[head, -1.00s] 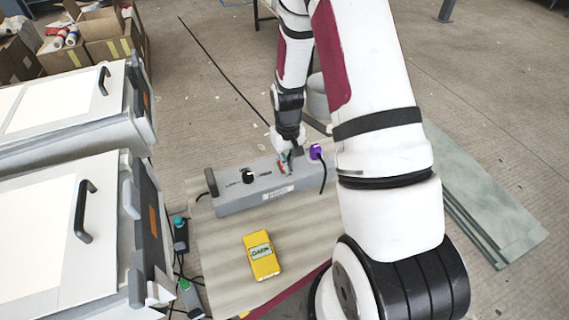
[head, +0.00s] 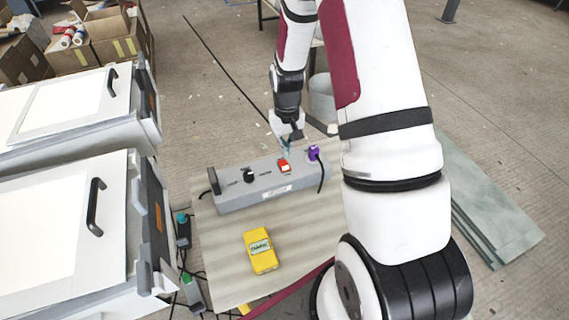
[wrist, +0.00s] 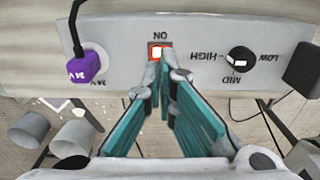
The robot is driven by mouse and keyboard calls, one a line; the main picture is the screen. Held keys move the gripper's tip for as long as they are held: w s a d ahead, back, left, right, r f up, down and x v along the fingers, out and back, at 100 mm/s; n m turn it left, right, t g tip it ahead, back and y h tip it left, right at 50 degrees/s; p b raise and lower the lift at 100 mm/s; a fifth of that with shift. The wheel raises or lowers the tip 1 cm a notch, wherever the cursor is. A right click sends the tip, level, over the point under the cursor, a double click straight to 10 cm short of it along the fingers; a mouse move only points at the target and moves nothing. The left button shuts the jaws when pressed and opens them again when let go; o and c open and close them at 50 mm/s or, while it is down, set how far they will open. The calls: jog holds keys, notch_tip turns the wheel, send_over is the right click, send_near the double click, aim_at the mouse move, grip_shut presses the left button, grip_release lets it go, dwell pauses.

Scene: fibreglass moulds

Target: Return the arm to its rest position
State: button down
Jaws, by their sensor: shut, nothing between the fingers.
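My arm reaches from the right side of the head view down toward a grey control box. My gripper (head: 286,148) is shut and empty just above the box's far side, close to the red rocker switch (head: 284,166). In the wrist view the shut fingertips (wrist: 165,75) overlap the lower edge of the switch (wrist: 158,51), which shows lit orange-red beneath the word ON. The control box (head: 228,198) also carries a black knob (wrist: 240,60) between LOW, MID and HIGH marks and a purple 24V plug (wrist: 85,66).
The box stands on a pale board (head: 215,255) with a yellow meter (head: 261,250) in front. Two white-lidded cases (head: 60,225) stand at left. Cardboard boxes (head: 110,45) are behind them. Green-grey sheets (head: 490,210) lie at right. Open floor lies beyond the board.

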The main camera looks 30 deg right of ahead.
dwell(0.4)
jog(key=s+a+r+t, duration=0.1)
jog(key=s+a+r, duration=0.1)
jog(key=r, duration=0.5)
jog(key=s+a+r+n+t, duration=0.1)
jog(key=s+a+r, duration=0.15)
jog(key=r, duration=0.55)
jog(key=s+a+r, duration=0.1)
jog(key=a+r, duration=0.2)
jog(key=r, duration=0.4)
jog(key=s+a+r+t, duration=0.1)
jog(key=s+a+r, duration=0.2)
jog(key=s+r, duration=0.2)
jog(key=s+a+r+n+t, duration=0.1)
jog(key=s+r, duration=0.4)
jog(key=s, duration=0.7)
jog(key=shift+a+r+t, duration=0.4)
jog(key=shift+a+t, duration=0.1)
jog(key=shift+a, duration=0.6)
